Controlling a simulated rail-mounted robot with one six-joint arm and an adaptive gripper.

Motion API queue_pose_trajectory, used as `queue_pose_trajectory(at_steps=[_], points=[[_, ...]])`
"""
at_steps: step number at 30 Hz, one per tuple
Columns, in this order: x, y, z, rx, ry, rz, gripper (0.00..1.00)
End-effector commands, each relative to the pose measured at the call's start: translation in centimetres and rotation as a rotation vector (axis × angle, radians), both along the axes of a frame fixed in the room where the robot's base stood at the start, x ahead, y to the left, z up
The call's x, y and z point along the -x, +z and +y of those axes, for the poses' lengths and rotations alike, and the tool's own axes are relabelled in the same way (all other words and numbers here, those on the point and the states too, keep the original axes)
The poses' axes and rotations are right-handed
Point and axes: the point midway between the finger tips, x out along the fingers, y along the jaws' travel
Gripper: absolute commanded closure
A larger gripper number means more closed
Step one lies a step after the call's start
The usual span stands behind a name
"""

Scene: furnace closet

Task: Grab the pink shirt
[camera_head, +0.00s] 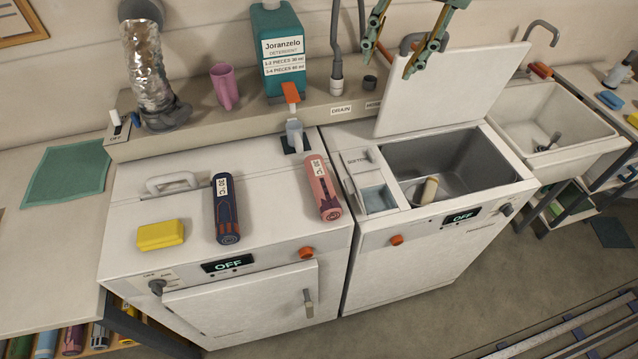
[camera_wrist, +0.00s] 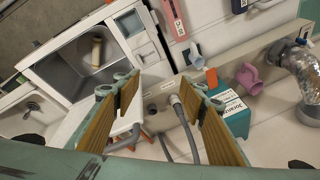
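The pink shirt (camera_head: 323,188) is a tight roll with a white 30 °C label. It lies on the right part of the closed left machine's top, near the right machine. It also shows at the top of the wrist view (camera_wrist: 174,18). My gripper (camera_head: 389,60) is at the top of the head view, by the raised lid and well above and behind the shirt. In the wrist view its two fingers (camera_wrist: 162,98) are apart with nothing held between them.
A dark blue roll (camera_head: 226,210) and a yellow block (camera_head: 160,235) lie left of the shirt. A detergent bottle (camera_head: 284,50) and pink cup (camera_head: 224,86) stand on the back ledge. The right machine's lid (camera_head: 440,85) is up, with a cream roll (camera_head: 429,190) in its tub.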

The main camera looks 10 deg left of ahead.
Motion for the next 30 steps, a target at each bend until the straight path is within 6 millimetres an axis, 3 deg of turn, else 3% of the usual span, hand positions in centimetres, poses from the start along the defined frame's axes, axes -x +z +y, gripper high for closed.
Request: queue_pose_trajectory(at_steps=[9,14,20,27,30], points=[[-4.2,-1.8,5.2,-0.024,-0.003,0.023,0.61],[-4.7,-4.4,7.6,-0.005,0.037,0.049,0.61],[-3.0,-9.6,10.2,0.068,0.166,0.095,0.61],[1.3,-16.8,12.0,0.194,0.392,0.168,0.61],[2.8,-19.0,12.4,0.235,0.472,0.191,0.61]])
